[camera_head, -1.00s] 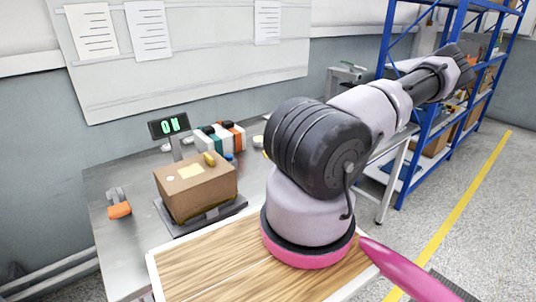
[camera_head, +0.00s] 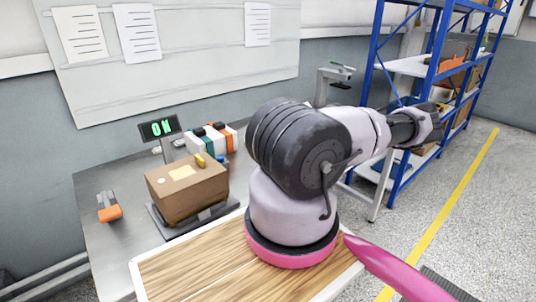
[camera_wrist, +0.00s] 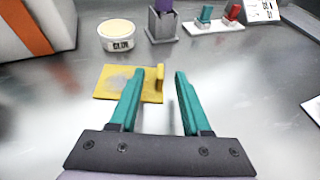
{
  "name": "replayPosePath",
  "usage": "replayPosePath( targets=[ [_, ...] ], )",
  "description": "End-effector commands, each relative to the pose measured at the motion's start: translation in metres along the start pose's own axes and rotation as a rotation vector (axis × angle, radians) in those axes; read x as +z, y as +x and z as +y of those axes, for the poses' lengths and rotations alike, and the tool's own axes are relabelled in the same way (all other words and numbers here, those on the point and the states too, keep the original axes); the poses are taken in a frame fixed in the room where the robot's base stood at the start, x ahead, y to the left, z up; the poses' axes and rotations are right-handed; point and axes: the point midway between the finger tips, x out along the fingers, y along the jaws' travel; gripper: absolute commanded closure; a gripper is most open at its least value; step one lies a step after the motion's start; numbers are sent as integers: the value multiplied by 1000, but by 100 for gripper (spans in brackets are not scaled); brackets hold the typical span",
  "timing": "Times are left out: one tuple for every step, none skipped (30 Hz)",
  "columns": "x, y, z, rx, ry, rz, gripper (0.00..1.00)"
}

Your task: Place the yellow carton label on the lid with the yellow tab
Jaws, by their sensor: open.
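A flat yellow label (camera_wrist: 112,84) with a grey patch and a small raised yellow grip (camera_wrist: 160,76) lies on the metal table in the wrist view. My gripper (camera_wrist: 161,82) is open, its teal fingers pointing toward the label. The left fingertip overlaps the label in the picture; the raised grip shows just right of it, between the fingers. Contact cannot be told. In the head view, a brown carton (camera_head: 178,200) stands on a dark scale, with a pale yellow patch (camera_head: 183,172) and a yellow tab (camera_head: 200,160) on its lid. My gripper cannot be made out there.
A glue tub (camera_wrist: 117,42), a grey holder (camera_wrist: 162,26) with a purple item and a white rack (camera_wrist: 212,27) stand beyond the label. A display (camera_head: 160,128) reads "ON". An orange-handled tool (camera_head: 109,212) lies left of the carton. Blue shelving (camera_head: 388,80) stands right.

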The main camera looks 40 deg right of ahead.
Motion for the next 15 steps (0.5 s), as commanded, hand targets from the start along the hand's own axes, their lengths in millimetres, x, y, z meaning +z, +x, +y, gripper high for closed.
replayPosePath(
  targets=[
    [2,9,0,1,-5,-1,52],
    [2,14,0,1,-5,0,52],
    [3,20,0,1,-4,0,52],
    [3,25,0,2,-4,0,52],
    [3,29,0,1,-3,0,52],
    [3,33,0,1,-2,0,52],
    [3,36,0,1,-2,0,52],
    [3,38,0,1,-2,0,52],
    [3,40,-1,0,-2,0,52],
    [3,41,-1,0,-1,0,52],
    [3,41,-1,0,-1,0,52],
    [3,41,-1,0,-1,0,52],
    [3,41,-1,0,-1,0,52],
    [3,41,-1,0,-1,0,52],
    [3,41,-1,0,-1,0,52]
  ],
)
